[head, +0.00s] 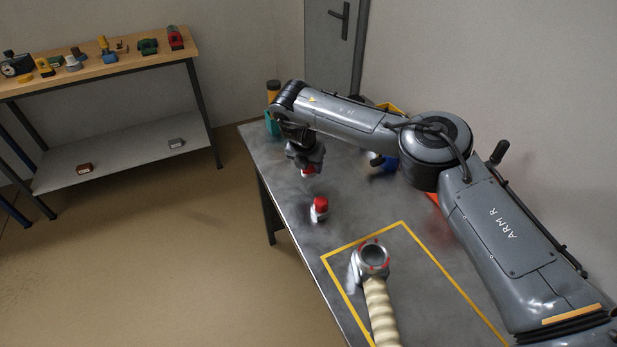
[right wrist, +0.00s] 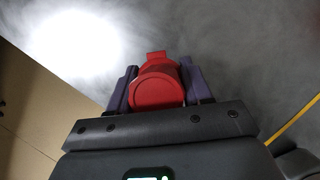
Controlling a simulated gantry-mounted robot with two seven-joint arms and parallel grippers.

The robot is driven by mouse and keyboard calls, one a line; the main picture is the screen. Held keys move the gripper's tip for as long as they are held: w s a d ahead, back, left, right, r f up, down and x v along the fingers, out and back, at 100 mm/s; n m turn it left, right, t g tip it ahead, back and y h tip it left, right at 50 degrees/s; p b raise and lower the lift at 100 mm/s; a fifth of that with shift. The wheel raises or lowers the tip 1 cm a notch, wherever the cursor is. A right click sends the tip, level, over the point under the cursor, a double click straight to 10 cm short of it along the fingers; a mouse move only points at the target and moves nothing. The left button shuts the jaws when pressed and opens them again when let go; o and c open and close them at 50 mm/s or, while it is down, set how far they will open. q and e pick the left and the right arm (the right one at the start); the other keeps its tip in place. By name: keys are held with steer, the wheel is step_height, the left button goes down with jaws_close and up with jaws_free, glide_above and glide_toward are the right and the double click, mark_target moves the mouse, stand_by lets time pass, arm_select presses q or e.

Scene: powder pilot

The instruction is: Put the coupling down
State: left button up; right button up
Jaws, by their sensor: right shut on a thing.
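My right gripper (head: 308,163) hangs over the far part of the grey metal table. It is shut on a red part, probably the coupling (head: 309,171). In the right wrist view the coupling (right wrist: 157,86) is a round red piece with a small tab on top, held between the two dark fingers (right wrist: 160,88). In the head view the gripper and wrist hide most of it, and I cannot tell if it touches the table. My left gripper is not in view.
A red and white piece (head: 319,209) stands on the table (head: 285,190) nearer than my gripper. A ribbed cream hose (head: 379,312) with a metal ring end (head: 372,256) stands inside a yellow outline (head: 345,244).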

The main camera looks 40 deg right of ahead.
mark_target(308, 174)
steer(key=shift+w+a+f, duration=0.1)
steer(key=shift+w+f, duration=0.05)
steer(key=shift+f, duration=0.1)
steer(key=shift+f+b, duration=0.9)
steer(key=shift+f, duration=1)
steer(key=o, duration=1.1)
